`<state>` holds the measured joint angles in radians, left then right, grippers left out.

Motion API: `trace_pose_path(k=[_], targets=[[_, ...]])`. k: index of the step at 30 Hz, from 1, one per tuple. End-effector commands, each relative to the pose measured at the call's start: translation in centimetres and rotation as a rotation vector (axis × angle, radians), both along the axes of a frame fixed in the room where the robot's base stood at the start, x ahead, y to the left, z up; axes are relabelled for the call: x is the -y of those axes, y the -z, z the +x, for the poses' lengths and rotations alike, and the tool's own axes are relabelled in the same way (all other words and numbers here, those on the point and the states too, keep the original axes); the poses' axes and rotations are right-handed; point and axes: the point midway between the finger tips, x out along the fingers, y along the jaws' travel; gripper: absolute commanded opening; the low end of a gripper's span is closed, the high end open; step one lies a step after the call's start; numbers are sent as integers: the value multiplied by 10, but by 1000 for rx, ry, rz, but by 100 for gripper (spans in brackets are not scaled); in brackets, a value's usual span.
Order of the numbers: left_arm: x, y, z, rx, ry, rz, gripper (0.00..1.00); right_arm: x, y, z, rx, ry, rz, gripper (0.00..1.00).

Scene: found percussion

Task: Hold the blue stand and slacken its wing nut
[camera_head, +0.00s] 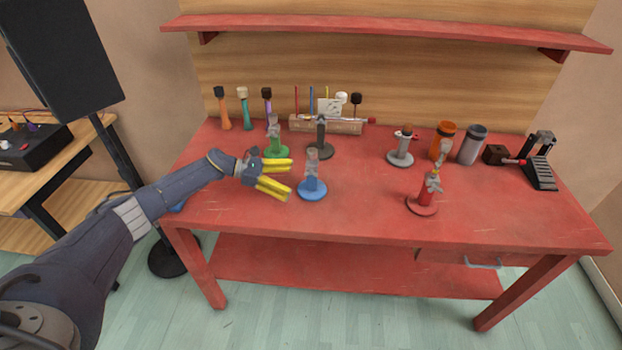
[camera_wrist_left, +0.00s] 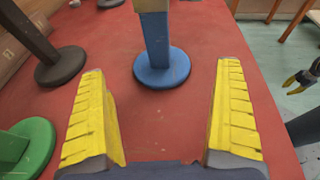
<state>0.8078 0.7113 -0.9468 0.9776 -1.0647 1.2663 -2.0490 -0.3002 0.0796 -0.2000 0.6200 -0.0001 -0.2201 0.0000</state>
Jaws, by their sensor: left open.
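The blue stand (camera_head: 313,190) stands upright on the red workbench, left of its middle; its grey wing nut (camera_head: 312,154) is at the top of the post. The left wrist view shows its round base (camera_wrist_left: 163,70) and post, but the top is cut off. My left gripper (camera_head: 290,178) is open and empty, just left of the blue stand. Its yellow fingers point toward the post, which lies ahead of the gap between them, untouched. What looks like my right gripper (camera_wrist_left: 303,77) shows small at the right edge of the left wrist view; it is outside the head view.
A green stand (camera_head: 275,151) is behind my left gripper and a dark stand (camera_head: 320,148) is behind the blue one. A red stand (camera_head: 422,206) and a grey stand (camera_head: 400,158) stand to the right. The bench (camera_head: 350,215) is clear between the blue and red stands.

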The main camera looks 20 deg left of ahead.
Motion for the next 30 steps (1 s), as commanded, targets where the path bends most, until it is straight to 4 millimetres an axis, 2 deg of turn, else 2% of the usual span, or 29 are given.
trace_pose_path(k=[6, 15, 21, 30], targets=[[27, 8, 8, -1, 1, -1, 100, 0, 0, 0, 0, 0, 0, 28], [52, 16, 16, 0, 0, -2, 100, 0, 0, 0, 1, 0, 0, 28], [61, 19, 19, 1, -1, -1, 100, 0, 0, 0, 1, 0, 0, 28], [64, 20, 20, 0, -1, -1, 100, 0, 0, 0, 1, 0, 0, 28]])
